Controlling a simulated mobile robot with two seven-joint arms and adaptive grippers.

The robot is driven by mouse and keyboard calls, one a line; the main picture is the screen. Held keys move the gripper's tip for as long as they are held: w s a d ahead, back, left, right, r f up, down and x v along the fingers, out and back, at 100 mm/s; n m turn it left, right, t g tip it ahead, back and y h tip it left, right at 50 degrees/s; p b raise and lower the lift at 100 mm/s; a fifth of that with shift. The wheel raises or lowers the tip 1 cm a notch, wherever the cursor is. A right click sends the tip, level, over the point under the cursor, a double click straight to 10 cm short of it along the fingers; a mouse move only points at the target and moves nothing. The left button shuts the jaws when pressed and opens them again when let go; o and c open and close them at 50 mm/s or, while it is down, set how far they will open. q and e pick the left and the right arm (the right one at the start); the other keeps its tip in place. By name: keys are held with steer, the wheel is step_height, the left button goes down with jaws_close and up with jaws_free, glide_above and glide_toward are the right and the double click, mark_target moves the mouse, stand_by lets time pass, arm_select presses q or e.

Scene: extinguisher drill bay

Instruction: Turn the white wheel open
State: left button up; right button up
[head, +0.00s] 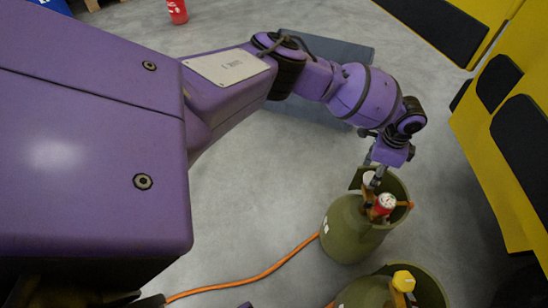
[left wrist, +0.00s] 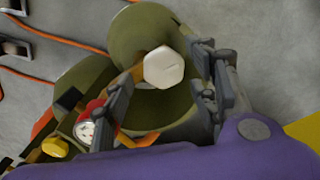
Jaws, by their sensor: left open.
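The white wheel (left wrist: 163,68) is a faceted knob on top of an olive-green gas bottle (left wrist: 145,33). In the head view the wheel (head: 369,179) shows small inside the collar of that bottle (head: 347,232). My left gripper (left wrist: 168,78) is open, with fingers on either side of the wheel in the left wrist view. I cannot tell whether they touch it. In the head view the left gripper (head: 374,168) reaches down over the collar, partly covering the wheel. My right gripper is not in view.
A red-rimmed gauge (head: 385,203) sits close beside the wheel inside the collar. A second green bottle with a yellow cap (head: 403,281) stands just in front. An orange hose (head: 255,277) runs over the grey floor. Yellow panels (head: 490,150) with black pads stand at right.

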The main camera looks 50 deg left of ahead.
arm_select(q)
steer(key=shift+w+f, duration=0.1)
steer(key=shift+f, duration=0.8)
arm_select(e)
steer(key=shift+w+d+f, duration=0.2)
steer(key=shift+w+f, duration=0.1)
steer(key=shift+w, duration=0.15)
arm_select(q)
steer(key=shift+c, duration=0.5)
steer(key=c, duration=1)
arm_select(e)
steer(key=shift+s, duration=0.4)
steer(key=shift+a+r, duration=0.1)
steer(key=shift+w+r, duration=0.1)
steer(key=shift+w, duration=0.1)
